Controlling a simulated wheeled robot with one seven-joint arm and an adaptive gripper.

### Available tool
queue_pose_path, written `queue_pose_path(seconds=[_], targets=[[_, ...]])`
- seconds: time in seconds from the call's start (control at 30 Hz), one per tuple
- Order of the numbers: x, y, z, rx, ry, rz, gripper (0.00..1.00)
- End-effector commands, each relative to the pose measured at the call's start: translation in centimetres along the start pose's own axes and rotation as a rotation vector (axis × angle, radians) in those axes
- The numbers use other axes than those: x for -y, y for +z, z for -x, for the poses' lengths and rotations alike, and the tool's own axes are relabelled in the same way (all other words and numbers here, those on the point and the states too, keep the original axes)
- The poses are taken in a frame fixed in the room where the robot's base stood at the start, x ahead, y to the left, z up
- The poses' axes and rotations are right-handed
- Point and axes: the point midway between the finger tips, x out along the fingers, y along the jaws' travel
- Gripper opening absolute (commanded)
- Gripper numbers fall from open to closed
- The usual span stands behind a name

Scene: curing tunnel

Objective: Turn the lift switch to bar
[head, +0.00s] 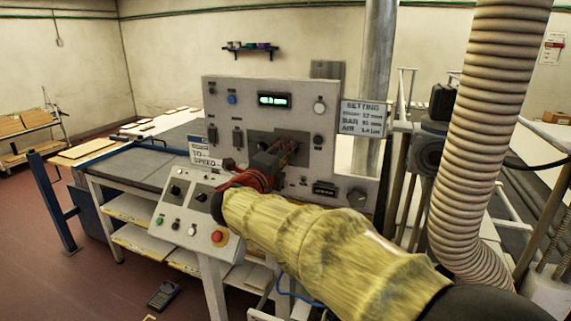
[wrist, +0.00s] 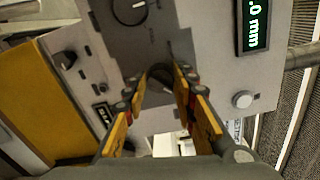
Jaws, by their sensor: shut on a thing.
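The grey control panel (head: 222,97) stands upright behind the sloped box in the head view. My gripper (head: 290,148) reaches the dark plate at the panel's middle and covers most of what is there. In the wrist view my gripper (wrist: 160,82) has its two fingers closed on a dark rounded knob (wrist: 158,72), which sits between the fingertips. Its label and pointer are hidden, so I cannot tell its setting or confirm that it is the lift switch. A second black knob (wrist: 130,10) with a white mark sits above it, apart from the fingers.
A green-lit display (head: 273,100) ends in "mm". A setting sign (head: 363,119) hangs at the panel's right and has a "BAR" line. A sloped control box (head: 180,215) with a red button (head: 218,237) stands in front. A ribbed hose (head: 487,130) hangs at right.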

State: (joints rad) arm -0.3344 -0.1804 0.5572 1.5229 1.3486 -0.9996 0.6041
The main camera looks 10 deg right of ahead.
Motion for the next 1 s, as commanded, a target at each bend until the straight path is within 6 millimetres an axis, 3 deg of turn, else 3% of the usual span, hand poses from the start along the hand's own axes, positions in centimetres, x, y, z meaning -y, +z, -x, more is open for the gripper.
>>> queue_pose_path(seconds=[0.37, 0.87, 0.9, 1.0], targets=[[-0.19, -0.05, -0.01, -0.001, 0.002, -0.139, 0.02], [-0.13, -0.04, -0.01, -0.001, 0.002, -0.155, 0.02], [-0.13, -0.04, -0.02, -0.001, 0.002, -0.155, 0.29], [-0.11, -0.03, -0.01, -0.001, 0.002, -0.154, 0.34]])
